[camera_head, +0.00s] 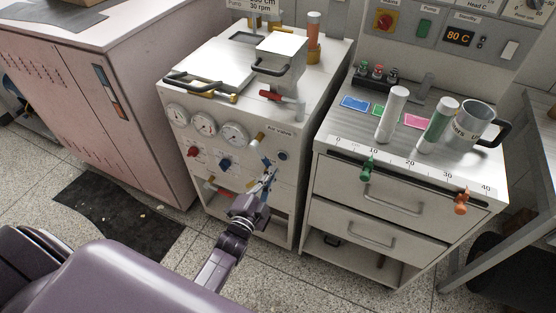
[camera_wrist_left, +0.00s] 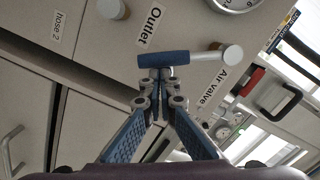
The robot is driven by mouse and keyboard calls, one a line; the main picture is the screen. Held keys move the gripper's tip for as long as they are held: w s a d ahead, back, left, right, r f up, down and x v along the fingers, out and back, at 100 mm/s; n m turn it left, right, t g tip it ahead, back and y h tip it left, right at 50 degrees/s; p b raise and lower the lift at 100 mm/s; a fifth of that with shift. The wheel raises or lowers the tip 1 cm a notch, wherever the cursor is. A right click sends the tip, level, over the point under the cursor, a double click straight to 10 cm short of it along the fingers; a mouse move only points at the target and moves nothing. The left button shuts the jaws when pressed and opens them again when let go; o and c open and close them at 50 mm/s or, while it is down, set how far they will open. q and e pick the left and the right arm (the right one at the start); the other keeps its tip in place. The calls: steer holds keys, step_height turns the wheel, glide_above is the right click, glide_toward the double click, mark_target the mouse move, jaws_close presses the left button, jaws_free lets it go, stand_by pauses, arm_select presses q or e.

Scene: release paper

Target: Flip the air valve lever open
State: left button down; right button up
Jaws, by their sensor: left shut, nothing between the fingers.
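The air valve lever shows in the left wrist view as a blue handle (camera_wrist_left: 165,60) on a pale rod, which ends in a pale round knob at right. The "Air valve" label (camera_wrist_left: 212,86) is beside it. My left gripper (camera_wrist_left: 160,76) is shut and empty, its fingertips at the middle of the blue handle; whether they touch it I cannot tell. In the head view my left gripper (camera_head: 268,174) is in front of the white machine's front panel (camera_head: 262,139), below the "Air valve" label, and partly covers the lever. My right gripper is not in view.
Gauges (camera_head: 204,124) and knobs sit left of the gripper on the panel. A red-handled part (camera_head: 275,96) is above. At right stands a drawer cabinet (camera_head: 325,197) with a mug (camera_head: 472,124) and cylinders on top. Open floor lies in front.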

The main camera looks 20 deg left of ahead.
arm_select(q)
steer(key=a+f+m+b, duration=0.1)
steer(key=m, duration=0.1)
steer(key=a+m+b, duration=0.1)
steer(key=a+m, duration=0.1)
steer(key=a+f+m+b, duration=0.1)
steer(key=a+m+b, duration=0.1)
steer(key=shift+w+f, duration=0.1)
steer(key=shift+f, duration=0.25)
steer(key=shift+r+m, duration=0.1)
steer(key=shift+m, duration=0.2)
stand_by(0.3)
